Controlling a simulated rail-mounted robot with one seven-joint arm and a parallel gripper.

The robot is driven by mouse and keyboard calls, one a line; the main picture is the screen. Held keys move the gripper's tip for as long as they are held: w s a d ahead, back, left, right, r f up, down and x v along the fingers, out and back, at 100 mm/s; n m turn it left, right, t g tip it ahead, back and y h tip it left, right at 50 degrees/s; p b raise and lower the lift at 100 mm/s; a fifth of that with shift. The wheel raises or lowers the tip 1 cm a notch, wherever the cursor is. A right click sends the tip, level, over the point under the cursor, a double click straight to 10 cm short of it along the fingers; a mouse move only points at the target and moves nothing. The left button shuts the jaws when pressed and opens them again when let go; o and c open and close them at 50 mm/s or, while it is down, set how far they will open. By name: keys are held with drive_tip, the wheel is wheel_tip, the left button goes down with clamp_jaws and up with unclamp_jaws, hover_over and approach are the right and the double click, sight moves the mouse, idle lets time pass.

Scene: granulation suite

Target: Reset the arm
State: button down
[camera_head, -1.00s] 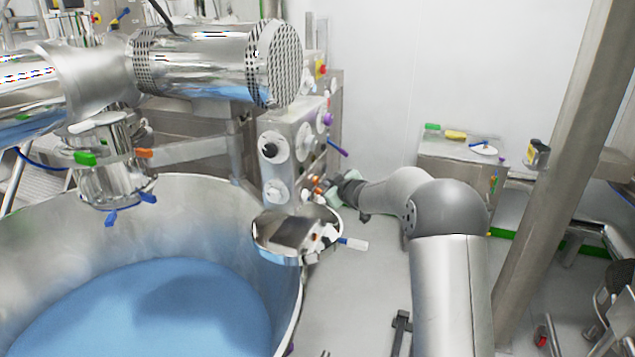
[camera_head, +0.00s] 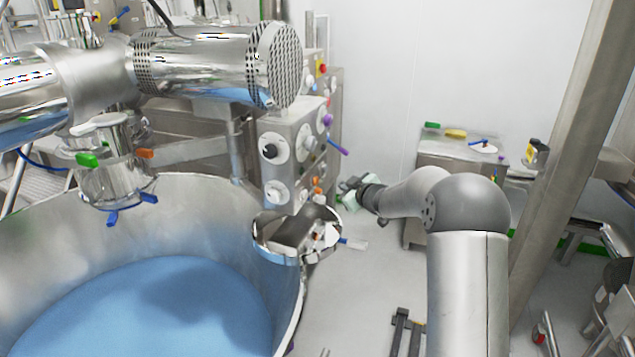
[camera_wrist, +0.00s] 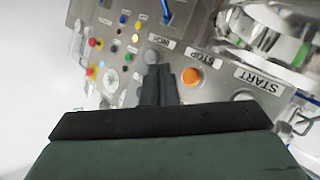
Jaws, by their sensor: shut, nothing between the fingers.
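My gripper (camera_head: 347,187) is at the end of my grey arm, in front of the steel control panel (camera_head: 283,160) in the head view. In the wrist view my gripper (camera_wrist: 158,72) has its two dark fingers together, with nothing between them. Behind the fingers the panel (camera_wrist: 125,62) shows an orange button (camera_wrist: 191,76) beside a STOP label, a START label, and several small coloured buttons. A grey round knob or button (camera_wrist: 152,57) lies just past the fingertips. I cannot tell whether the fingers touch the panel.
A steel cabinet (camera_head: 455,155) stands behind my arm, and a steel post (camera_head: 560,150) rises to the right. Floor shows between bowl and arm.

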drive_tip(key=s+d+r+m+g+h, duration=0.1)
drive_tip(key=s+d+m+g+h, duration=0.15)
drive_tip(key=s, duration=0.75)
drive_tip(key=s+d+r+m+g+h, duration=0.1)
drive_tip(key=s+r+m+g+h, duration=0.2)
drive_tip(key=s, duration=0.8)
drive_tip(key=s+a+f+m+g, duration=0.1)
drive_tip(key=s+f+g, duration=0.1)
drive_tip(key=s, duration=0.8)
drive_tip(key=s+a+f+m+g, duration=0.1)
drive_tip(key=s+a+f+g, duration=0.1)
drive_tip(key=s, duration=0.9)
drive_tip(key=s+a+f+m+g, duration=0.2)
drive_tip(key=s+f+g, duration=0.1)
drive_tip(key=s, duration=0.8)
drive_tip(key=shift+s, duration=0.2)
